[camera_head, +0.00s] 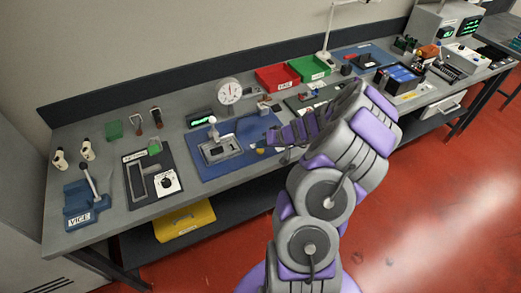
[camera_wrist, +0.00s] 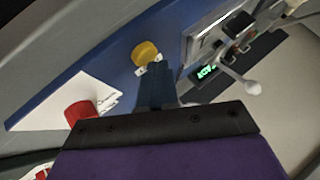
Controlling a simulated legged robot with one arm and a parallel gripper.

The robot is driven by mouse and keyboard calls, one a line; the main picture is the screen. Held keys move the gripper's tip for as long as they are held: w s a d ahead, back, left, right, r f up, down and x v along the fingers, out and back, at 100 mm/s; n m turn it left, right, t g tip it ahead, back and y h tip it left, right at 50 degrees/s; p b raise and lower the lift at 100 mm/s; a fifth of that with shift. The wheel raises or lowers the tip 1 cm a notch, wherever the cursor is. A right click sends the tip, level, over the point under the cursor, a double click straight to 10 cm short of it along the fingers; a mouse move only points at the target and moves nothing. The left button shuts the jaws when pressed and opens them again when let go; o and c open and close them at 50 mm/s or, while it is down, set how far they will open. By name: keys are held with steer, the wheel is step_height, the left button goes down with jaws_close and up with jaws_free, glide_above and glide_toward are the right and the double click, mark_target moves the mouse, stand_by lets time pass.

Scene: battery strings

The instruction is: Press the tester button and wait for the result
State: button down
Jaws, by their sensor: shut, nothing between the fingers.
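My gripper (camera_wrist: 154,88) is shut and empty. In the wrist view its fingertips are just below the yellow button (camera_wrist: 145,53) in the picture, and I cannot tell whether they touch it. The yellow button also shows in the head view (camera_head: 260,151), on the blue mat (camera_head: 238,162) right of the grey tester fixture (camera_head: 220,150). In the head view my gripper (camera_head: 273,137) is right of that fixture. The fixture shows partly in the wrist view (camera_wrist: 204,40). A small display (camera_wrist: 204,72) with green text is lit beside it; I cannot read the text surely.
A red knob-like piece (camera_wrist: 80,112) stands on a white plate in the wrist view. A dial gauge (camera_head: 229,91) stands behind the mat. Red (camera_head: 277,77) and green (camera_head: 309,68) bins are at the back. A vice (camera_head: 84,203) is at the bench's left end.

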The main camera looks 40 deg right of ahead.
mark_target(263, 150)
steer(key=shift+f+b, duration=0.45)
stand_by(0.4)
steer(key=shift+r, duration=0.15)
steer(key=shift+r+p, duration=0.3)
steer(key=shift+r, duration=0.45)
steer(key=shift+r+p, duration=1.05)
steer(key=shift+r, duration=1.5)
